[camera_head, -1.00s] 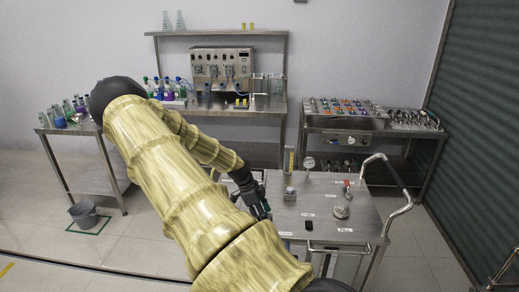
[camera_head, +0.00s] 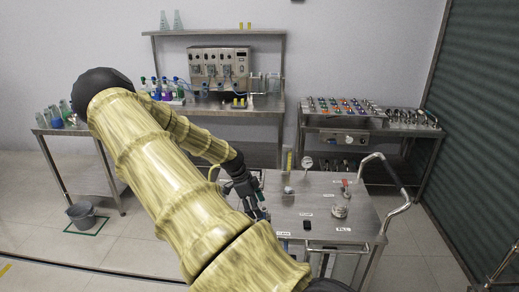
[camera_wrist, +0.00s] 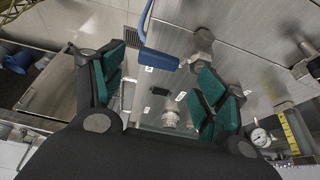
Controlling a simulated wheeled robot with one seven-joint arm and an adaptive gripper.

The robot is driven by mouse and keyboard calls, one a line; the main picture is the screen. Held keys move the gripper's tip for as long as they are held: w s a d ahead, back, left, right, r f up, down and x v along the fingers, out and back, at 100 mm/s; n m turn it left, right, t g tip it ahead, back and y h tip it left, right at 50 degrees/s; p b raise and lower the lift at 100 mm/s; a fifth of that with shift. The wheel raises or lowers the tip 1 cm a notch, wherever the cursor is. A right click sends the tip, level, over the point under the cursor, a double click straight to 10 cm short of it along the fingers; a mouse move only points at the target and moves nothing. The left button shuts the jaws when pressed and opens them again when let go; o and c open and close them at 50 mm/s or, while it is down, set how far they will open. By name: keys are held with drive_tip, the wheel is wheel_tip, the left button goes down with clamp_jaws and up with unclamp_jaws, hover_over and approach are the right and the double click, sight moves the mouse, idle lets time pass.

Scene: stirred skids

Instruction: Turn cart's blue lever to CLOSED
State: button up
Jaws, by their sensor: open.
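The steel cart (camera_head: 376,222) stands right of centre in the head view, with small white labels on its top. In the wrist view the blue lever (camera_wrist: 158,59) shows as a blue bar with a thin blue rod running up from it. My gripper (camera_wrist: 164,82) is open, with a green-padded finger on each side. The lever lies between and just beyond the fingertips in the picture; I see no clear contact. In the head view my gripper (camera_head: 258,211) is at the cart's left edge, and the lever cannot be made out there. The label wording is too small to read.
On the cart are a pressure gauge (camera_head: 308,162), a red-handled valve (camera_head: 346,183), a round metal fitting (camera_head: 339,212) and a small black piece (camera_head: 307,225). A push handle (camera_head: 397,215) rises at its right. Benches line the wall; a bucket (camera_head: 82,213) stands left.

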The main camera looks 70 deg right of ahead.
drive_tip(key=v, duration=0.7)
drive_tip(key=shift+r, duration=0.4)
drive_tip(key=shift+w+a, duration=0.1)
drive_tip(key=shift+w, duration=0.05)
